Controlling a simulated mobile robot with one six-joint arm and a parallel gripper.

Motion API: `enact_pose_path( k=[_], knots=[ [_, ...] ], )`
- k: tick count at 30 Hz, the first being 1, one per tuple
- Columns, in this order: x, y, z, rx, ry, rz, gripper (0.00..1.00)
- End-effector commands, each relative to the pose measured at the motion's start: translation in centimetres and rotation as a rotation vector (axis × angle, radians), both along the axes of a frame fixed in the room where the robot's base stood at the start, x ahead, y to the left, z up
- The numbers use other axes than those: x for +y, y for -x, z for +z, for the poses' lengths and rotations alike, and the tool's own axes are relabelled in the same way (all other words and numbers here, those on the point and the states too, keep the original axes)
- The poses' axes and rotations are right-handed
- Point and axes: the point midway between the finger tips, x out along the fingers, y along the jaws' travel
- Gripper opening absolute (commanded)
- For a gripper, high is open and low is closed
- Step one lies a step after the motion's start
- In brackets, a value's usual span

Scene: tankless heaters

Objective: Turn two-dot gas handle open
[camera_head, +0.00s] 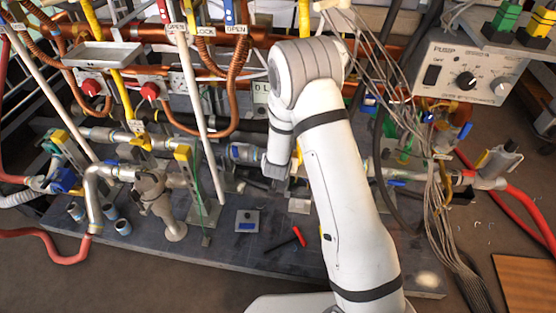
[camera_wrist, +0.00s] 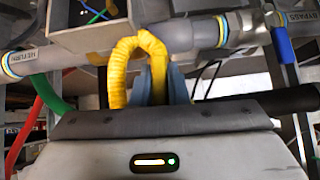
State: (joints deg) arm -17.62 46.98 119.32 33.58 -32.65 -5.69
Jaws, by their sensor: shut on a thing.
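In the wrist view, my gripper (camera_wrist: 160,80) has its blue-grey fingers closed around one end of a yellow ribbed loop (camera_wrist: 140,45). The loop arches up from the fingers and bends down to the left in front of a grey pipe. I see no dots on it and cannot tell whether it is the two-dot gas handle. In the head view, my white arm bends down to its dark wrist near the pipes; the fingertips are hidden there. Other yellow handles (camera_head: 140,140) sit on the pipework at the left. Their dots are too small to read.
A grey pipe (camera_wrist: 180,38) with a BYPASS label at its right end crosses behind the loop. A blue handle (camera_wrist: 284,45) hangs at the right. A green hose (camera_wrist: 48,95) runs at the left. In the head view, a red-handled tool (camera_head: 298,236) lies on the dark bench.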

Motion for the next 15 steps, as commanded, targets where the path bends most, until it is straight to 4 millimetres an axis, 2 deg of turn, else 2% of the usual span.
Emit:
enact_pose_path(
  k=[1,5,6,13,15],
  knots=[
    [-0.2,-0.75,0.79,-0.024,-0.002,-0.008,0.0],
    [-0.19,-0.77,0.82,-0.026,-0.003,-0.008,0.0],
    [-0.18,-0.77,0.82,-0.026,-0.003,-0.008,0.15],
    [-0.08,-0.54,0.56,-0.019,-0.002,-0.004,0.34],
    [-0.06,-0.47,0.48,-0.016,-0.002,-0.003,0.35]
  ],
)
